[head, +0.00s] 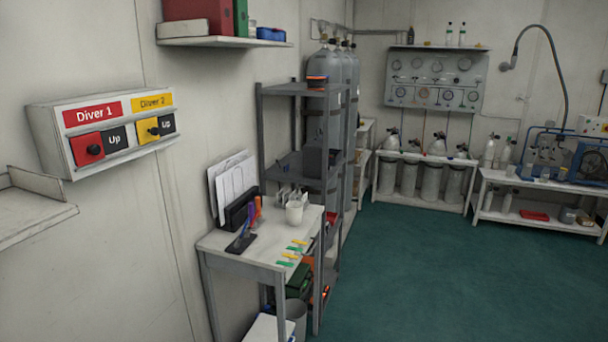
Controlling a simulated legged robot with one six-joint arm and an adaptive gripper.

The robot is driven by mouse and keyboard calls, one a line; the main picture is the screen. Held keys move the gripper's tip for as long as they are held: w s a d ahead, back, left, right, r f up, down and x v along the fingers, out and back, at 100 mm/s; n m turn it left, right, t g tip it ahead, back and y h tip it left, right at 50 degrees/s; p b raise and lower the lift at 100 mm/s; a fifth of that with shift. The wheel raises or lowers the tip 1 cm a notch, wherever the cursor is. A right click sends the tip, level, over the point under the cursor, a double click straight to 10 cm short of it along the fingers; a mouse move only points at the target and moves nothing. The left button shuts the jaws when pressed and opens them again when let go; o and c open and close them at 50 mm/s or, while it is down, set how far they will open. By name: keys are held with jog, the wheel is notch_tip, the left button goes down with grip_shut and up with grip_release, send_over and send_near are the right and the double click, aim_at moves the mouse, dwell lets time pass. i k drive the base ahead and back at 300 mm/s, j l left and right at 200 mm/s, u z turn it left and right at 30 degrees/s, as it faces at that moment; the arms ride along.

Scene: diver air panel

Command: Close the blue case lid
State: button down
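I cannot make out a blue case with an open lid for certain. A small blue box (271,34) sits on the wall shelf at the top left in the head view. It is too small to tell whether it is a case or how its lid stands. My gripper and arm do not show in this view.
The Diver control box (50,130) juts from the left wall. Green floor (430,270) is clear at centre right.

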aim_at(319, 138)
jog(key=i+l, duration=0.25)
jog(key=i, duration=0.3)
jog(key=i+l, duration=0.25)
jog(key=i, duration=0.3)
jog(key=i+l+z, duration=0.1)
jog(key=i, duration=0.45)
jog(key=i+l, duration=0.3)
jog(key=i, duration=0.25)
jog(key=i+l, duration=0.2)
jog(key=i, duration=0.35)
